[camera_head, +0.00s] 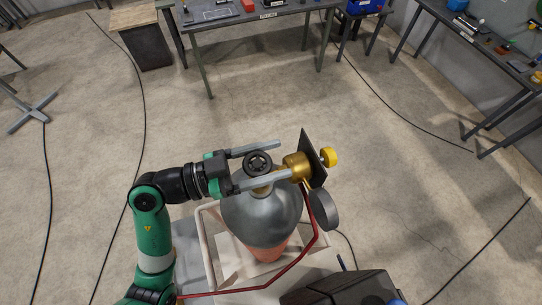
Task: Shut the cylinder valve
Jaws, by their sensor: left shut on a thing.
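The gas cylinder (262,212) has a grey dome and an orange-red lower body. It stands upright at the lower middle of the head view. Its valve has a round black handwheel (258,161) on top. My left gripper (268,164) comes in from the left with one long grey finger on each side of the handwheel, and it is shut on it. A brass regulator (296,167) sits right of the valve, close to the fingertips, with a dark plate and a yellow knob (329,157). My right gripper is not in view.
A red hose (312,242) runs from the regulator down around the cylinder's front. A pale cart frame (207,222) surrounds the cylinder's base. A dark boxy thing (345,289) stands at lower right. Workbenches (233,18) line the back and right. Cables cross the otherwise open floor.

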